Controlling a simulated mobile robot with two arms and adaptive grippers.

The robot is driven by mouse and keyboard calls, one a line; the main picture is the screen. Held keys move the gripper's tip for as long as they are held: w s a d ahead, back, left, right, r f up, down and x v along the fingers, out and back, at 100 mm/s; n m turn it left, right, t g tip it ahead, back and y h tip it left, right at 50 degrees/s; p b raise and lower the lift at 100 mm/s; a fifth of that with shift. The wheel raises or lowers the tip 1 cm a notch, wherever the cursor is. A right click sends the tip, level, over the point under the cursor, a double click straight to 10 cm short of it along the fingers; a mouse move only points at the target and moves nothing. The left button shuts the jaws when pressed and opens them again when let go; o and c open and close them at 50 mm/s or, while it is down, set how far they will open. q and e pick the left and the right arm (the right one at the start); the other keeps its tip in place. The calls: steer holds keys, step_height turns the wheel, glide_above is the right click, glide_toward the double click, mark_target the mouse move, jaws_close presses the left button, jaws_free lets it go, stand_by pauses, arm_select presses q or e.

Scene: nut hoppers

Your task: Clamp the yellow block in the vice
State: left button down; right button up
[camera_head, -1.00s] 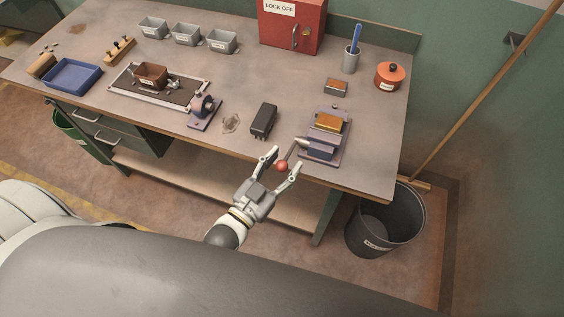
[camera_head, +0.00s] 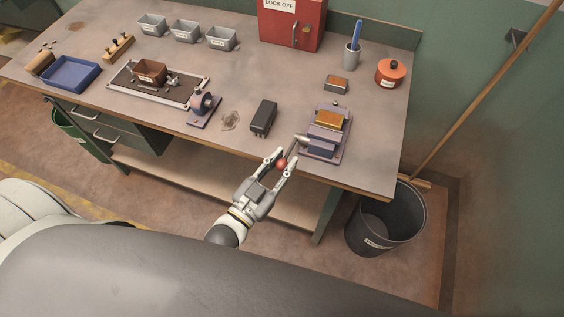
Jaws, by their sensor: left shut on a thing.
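The vice (camera_head: 321,148) is a blue-purple metal body on a plate near the front right edge of the bench. The yellow block (camera_head: 328,119) sits in the vice between its jaws; I cannot tell whether both jaws touch it. A handle with a red ball knob (camera_head: 281,164) sticks out from the vice toward the front left. My left gripper (camera_head: 281,162) is shut on the red knob, with one finger on each side of it. My right gripper is not in view.
The bench (camera_head: 235,75) holds a black box (camera_head: 263,117) left of the vice, a small grinder-like device (camera_head: 204,106), a brown hopper (camera_head: 149,72) on a tray and an orange pot (camera_head: 390,73). A dark bin (camera_head: 385,222) stands on the floor at right.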

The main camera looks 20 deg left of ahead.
arm_select(q)
steer(key=shift+s+f+b, duration=0.15)
steer(key=shift+f+b, duration=0.2)
steer(key=shift+f, duration=0.05)
steer(key=shift+r, duration=0.1)
steer(key=c, duration=1.1)
jaws_free()
steer(key=shift+c, duration=0.2)
steer(key=v, duration=1.2)
